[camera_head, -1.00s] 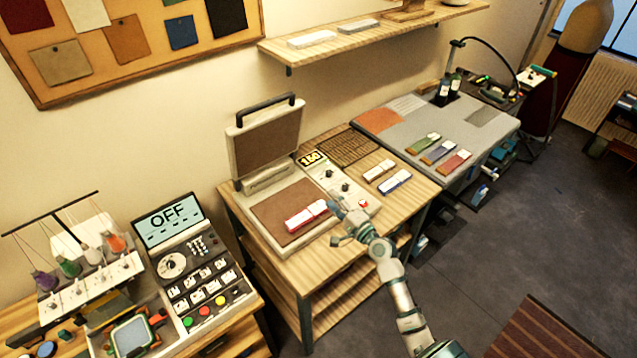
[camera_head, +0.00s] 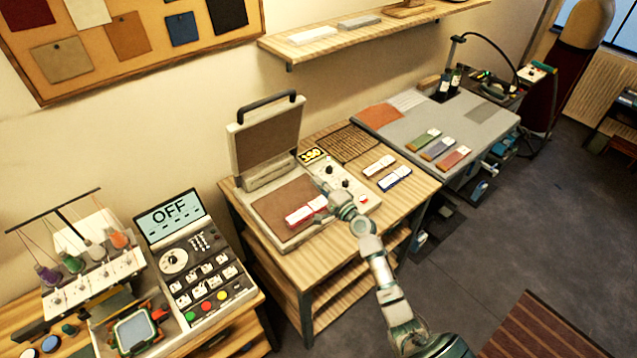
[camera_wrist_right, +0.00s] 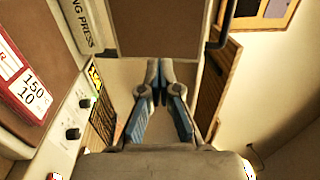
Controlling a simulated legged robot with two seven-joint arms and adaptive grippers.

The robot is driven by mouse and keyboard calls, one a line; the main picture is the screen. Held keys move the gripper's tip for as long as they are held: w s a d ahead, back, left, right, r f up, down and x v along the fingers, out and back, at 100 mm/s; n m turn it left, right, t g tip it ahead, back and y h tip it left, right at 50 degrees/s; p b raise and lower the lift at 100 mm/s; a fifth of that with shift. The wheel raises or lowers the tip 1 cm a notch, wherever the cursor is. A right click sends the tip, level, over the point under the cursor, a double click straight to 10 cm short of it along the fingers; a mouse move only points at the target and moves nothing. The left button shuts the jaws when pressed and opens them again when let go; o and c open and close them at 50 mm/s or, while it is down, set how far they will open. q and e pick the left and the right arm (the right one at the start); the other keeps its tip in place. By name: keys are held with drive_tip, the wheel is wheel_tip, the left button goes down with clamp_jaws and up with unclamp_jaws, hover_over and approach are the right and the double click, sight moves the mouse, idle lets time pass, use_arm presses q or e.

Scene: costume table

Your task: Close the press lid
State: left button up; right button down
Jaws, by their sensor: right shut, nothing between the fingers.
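The press lid (camera_head: 270,139) stands open and upright at the back of the press, its brown pad facing forward and its dark handle (camera_head: 266,103) on top. The brown lower plate (camera_head: 283,195) lies flat in front, with a red and white block (camera_head: 306,210) on it. My right gripper (camera_head: 324,188) is shut and empty above the press's control panel, to the right of the block. In the right wrist view the closed fingertips (camera_wrist_right: 160,66) overlap the lower edge of the lid (camera_wrist_right: 158,30) in the picture; contact cannot be told. My left gripper is out of view.
The control panel with knobs (camera_head: 345,184) is beside the lower plate. A dark grid mat (camera_head: 348,143) and two labelled blocks (camera_head: 380,167) lie to the right. A wall shelf (camera_head: 350,36) hangs above. A machine with an OFF screen (camera_head: 171,215) stands at the left.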

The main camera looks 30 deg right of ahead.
drive_tip(key=c, duration=1)
unclamp_jaws()
drive_tip(key=s, duration=0.4)
drive_tip(key=s+d, duration=0.1)
drive_tip(key=s, duration=0.3)
drive_tip(key=s+f, duration=0.1)
drive_tip(key=s, duration=0.3)
drive_tip(key=shift+d+f, duration=0.1)
drive_tip(key=shift+d, duration=0.3)
drive_tip(key=shift+w, duration=0.1)
drive_tip(key=shift+c, duration=0.3)
